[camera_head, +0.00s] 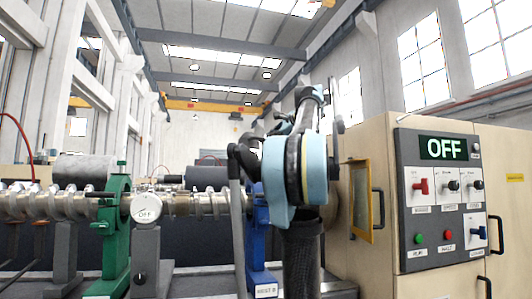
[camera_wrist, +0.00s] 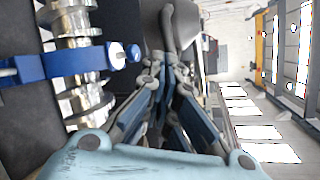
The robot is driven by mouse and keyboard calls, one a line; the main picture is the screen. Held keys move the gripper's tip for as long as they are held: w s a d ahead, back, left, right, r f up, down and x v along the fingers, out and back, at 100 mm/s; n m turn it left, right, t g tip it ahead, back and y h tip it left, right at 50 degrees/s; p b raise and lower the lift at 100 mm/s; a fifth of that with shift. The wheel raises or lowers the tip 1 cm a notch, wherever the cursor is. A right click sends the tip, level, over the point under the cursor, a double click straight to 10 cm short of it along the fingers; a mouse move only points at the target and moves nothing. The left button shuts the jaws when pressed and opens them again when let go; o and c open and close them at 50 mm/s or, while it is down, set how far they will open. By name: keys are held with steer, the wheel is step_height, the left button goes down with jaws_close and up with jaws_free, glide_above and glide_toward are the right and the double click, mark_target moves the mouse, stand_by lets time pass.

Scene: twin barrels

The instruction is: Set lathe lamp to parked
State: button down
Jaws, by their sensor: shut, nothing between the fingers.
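My gripper (camera_wrist: 172,72) shows in the wrist view with its blue-and-grey fingers shut and nothing between them. A smooth grey curved bar (camera_wrist: 168,28) lies just beyond the fingertips; I cannot tell whether they touch it. In the head view, a grey upright post with a dark jointed top (camera_head: 244,160) stands left of my light-blue wrist. It may be the lathe lamp, but no lit lamp head shows clearly. My own arm hides much of this area and most of the gripper in the head view.
A lathe shaft (camera_head: 80,198) runs across the left, held by a green steady (camera_head: 118,225) and a blue steady (camera_head: 261,240). A beige cabinet (camera_head: 370,145) with a control panel (camera_head: 442,200) reading OFF stands at right.

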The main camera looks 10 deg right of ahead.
steer(key=w+d+f+m+g+y, duration=0.25)
steer(key=d+m+g+y, duration=0.3)
steer(key=d+y, duration=0.35)
steer(key=w+a+f+h, duration=0.1)
steer(key=w+a+f, duration=0.2)
steer(key=w+a, duration=0.3)
steer(key=a, duration=0.4)
steer(key=shift+w+a+m, duration=0.35)
steer(key=shift+w, duration=0.05)
